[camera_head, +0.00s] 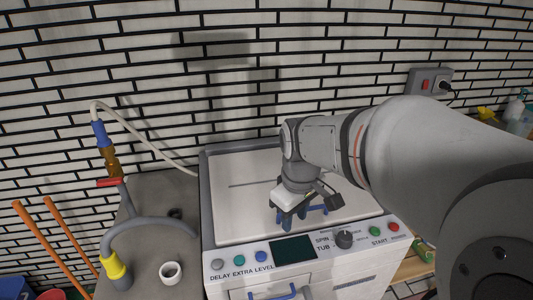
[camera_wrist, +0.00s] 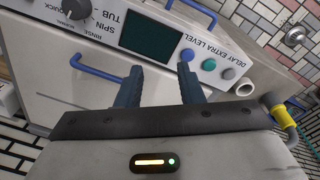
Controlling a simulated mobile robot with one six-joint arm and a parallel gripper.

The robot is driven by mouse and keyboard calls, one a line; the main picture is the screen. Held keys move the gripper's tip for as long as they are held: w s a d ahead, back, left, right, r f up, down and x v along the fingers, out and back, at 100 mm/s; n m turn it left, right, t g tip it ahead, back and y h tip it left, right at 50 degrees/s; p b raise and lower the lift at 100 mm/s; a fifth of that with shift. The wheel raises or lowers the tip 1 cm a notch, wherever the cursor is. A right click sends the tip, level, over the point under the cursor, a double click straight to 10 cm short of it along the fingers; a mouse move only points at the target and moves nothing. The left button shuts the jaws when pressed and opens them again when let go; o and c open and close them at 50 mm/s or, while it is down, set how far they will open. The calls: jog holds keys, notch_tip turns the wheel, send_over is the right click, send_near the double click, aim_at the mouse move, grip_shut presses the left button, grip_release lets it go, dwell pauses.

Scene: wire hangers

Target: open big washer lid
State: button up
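The big washer's white lid (camera_head: 240,185) looks shut, lying flat in its grey frame behind the control panel. A blue bar handle (camera_wrist: 92,64) is near the lid's front edge in the wrist view. In the head view my gripper partly hides that handle. My gripper (camera_head: 292,222) is over the front part of the lid, pointing down. In the wrist view its two dark blue fingers (camera_wrist: 159,72) stand apart with nothing between them. The left finger overlaps the handle's end; I cannot tell whether they touch.
The control panel (camera_head: 293,249) with knob and buttons borders the lid in front. Another blue handle (camera_head: 273,294) is on the front face below. A brick wall (camera_head: 230,70) rises behind.

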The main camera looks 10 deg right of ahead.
jog(key=w+d+f+n+g+p, duration=0.2)
jog(key=w+d+n, duration=0.2)
jog(key=w+n, duration=0.3)
jog(key=w+d+f+n+g+p, duration=0.1)
jog(key=w+d+n+p, duration=0.1)
jog(key=w+d+n, duration=0.45)
jog(key=shift+m, duration=0.65)
jog(key=a+f, duration=0.1)
jog(key=f, duration=0.4)
jog(key=a+f, duration=0.1)
jog(key=f, duration=0.2)
jog(key=shift+w+a, duration=0.15)
jog(key=shift+a, duration=0.2)
jog(key=shift+c, duration=0.2)
grip_shut()
jog(key=shift+r, duration=0.1)
